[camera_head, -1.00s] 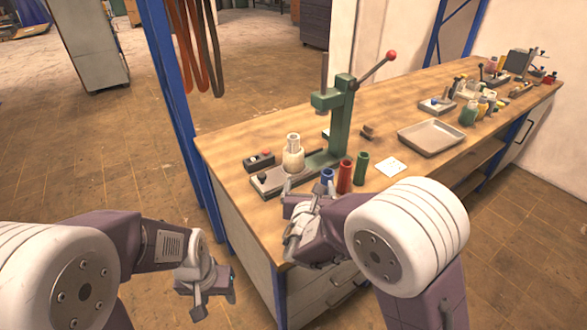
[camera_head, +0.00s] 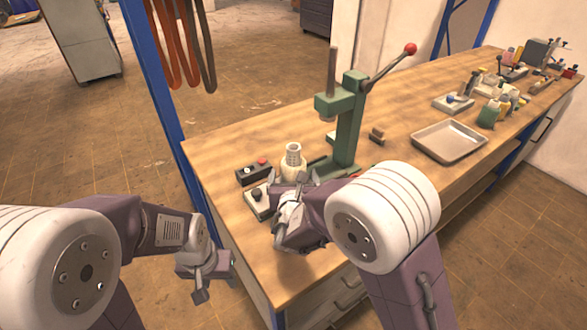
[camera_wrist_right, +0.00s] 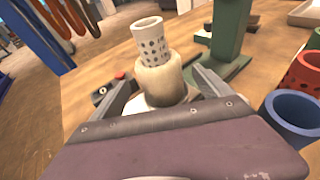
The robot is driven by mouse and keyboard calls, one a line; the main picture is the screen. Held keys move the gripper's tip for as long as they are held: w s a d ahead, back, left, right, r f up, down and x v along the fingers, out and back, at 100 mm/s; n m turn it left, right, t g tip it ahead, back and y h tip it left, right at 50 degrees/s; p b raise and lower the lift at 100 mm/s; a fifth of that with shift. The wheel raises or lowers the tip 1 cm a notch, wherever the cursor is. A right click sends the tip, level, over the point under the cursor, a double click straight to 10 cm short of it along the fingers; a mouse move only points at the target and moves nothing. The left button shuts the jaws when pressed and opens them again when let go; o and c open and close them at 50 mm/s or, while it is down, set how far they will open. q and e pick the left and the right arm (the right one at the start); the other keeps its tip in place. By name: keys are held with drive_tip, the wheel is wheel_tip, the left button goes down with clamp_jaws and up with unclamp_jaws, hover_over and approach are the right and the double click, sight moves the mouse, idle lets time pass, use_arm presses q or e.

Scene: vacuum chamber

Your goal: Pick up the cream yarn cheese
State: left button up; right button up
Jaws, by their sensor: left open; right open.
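The cream yarn cheese (camera_head: 292,166) stands upright on the bench beside the green press, with a pale perforated tube rising from its top. It also shows in the right wrist view (camera_wrist_right: 162,80), between the two fingers of my right gripper (camera_wrist_right: 157,92). My right gripper (camera_head: 298,187) is open, just in front of the cheese, and its fingers reach toward either side of it. I cannot tell whether they touch it. The cheese's lower part is partly hidden by the gripper. My left gripper (camera_head: 207,276) is open and empty, off the bench's near left side.
The green press (camera_head: 349,120) with its red-knobbed lever stands close behind the cheese. A small black control box (camera_head: 253,173) is to its left. Blue (camera_wrist_right: 291,117) and red (camera_wrist_right: 304,73) tubes stand right of my right gripper. A grey tray (camera_head: 449,141) lies farther right.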

drive_tip(key=x, duration=0.7)
drive_tip(key=shift+w+f, duration=0.25)
drive_tip(key=shift+w, duration=0.05)
drive_tip(key=shift+s+r, duration=0.1)
drive_tip(key=shift+s, duration=0.05)
drive_tip(key=c, duration=1.6)
